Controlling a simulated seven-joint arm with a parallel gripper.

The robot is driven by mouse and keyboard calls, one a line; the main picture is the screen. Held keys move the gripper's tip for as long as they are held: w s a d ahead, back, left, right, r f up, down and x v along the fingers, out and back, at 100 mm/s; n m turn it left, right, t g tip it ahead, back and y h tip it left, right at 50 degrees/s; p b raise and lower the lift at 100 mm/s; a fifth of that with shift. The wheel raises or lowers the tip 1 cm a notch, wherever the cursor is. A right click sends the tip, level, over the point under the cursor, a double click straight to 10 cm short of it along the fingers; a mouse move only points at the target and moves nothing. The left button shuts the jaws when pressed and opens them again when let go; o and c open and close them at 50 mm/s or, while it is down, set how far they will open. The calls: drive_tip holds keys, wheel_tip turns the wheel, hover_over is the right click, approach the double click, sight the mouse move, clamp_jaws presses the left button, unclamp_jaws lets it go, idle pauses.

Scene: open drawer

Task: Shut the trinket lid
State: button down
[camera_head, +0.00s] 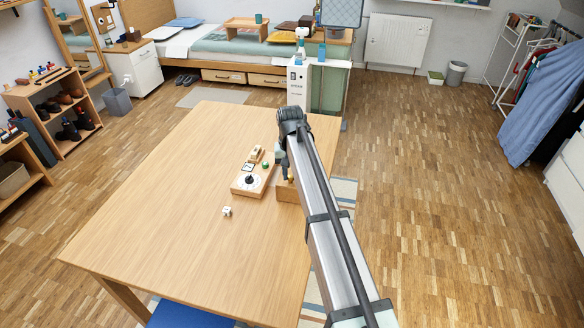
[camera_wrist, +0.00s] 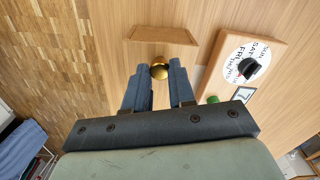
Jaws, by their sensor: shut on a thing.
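The trinket box is a small wooden block-like box (camera_head: 287,192) near the right edge of the table, partly hidden behind my arm in the head view. Its wooden part with a slanted outline (camera_wrist: 165,35) shows at the top of the wrist view, and I cannot tell the lid's angle. A round brass knob (camera_wrist: 159,70) stands out from it towards me. My gripper (camera_wrist: 159,82) has its two blue-grey fingers on either side of the knob, shut on it. In the head view my gripper (camera_head: 284,172) is right at the box.
A wooden calendar board (camera_head: 252,180) with a round dial (camera_wrist: 246,64) and a green piece (camera_wrist: 213,99) lies left of the box in the head view. A small white cube (camera_head: 227,211) lies nearer the front. The table's (camera_head: 170,220) left side is clear.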

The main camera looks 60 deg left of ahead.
drive_tip(key=c, duration=0.9)
unclamp_jaws()
drive_tip(key=shift+c, duration=0.2)
wheel_tip(320, 180, up, 14)
drive_tip(key=shift+f, duration=0.15)
